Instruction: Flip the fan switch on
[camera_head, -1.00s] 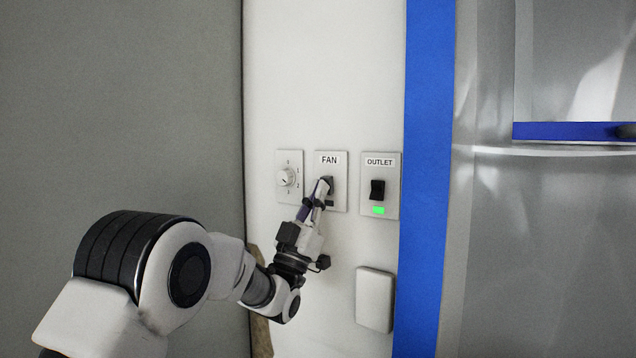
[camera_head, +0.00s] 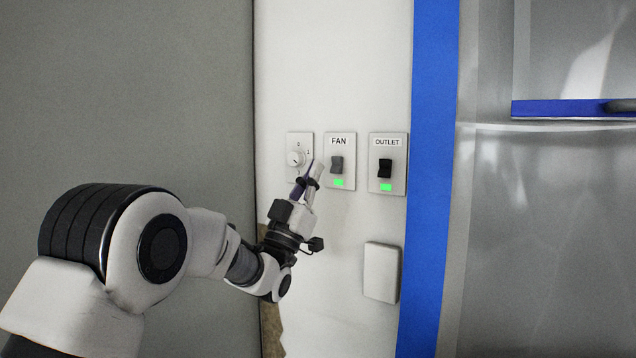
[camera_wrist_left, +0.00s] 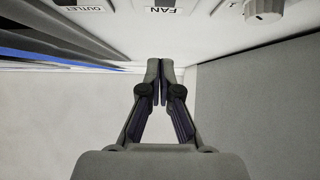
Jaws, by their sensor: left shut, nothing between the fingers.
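The fan switch (camera_head: 337,164) is a grey rocker on a white plate labelled FAN, on the white wall. A green light (camera_head: 338,183) glows below the rocker. My left gripper (camera_head: 314,168) is shut and empty, just left of the fan switch, with its fingertips pointing up near the plate's left edge. In the left wrist view the closed fingers (camera_wrist_left: 160,68) show in the middle, and the upside-down FAN label (camera_wrist_left: 163,10) is at the top edge. My right gripper is not in view.
A dial (camera_head: 296,158) is left of the fan plate. An outlet switch (camera_head: 385,168) with a green light is to its right. A blank white cover (camera_head: 381,272) sits lower. A blue strip (camera_head: 428,150) and a metal cabinet (camera_head: 550,220) stand at right.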

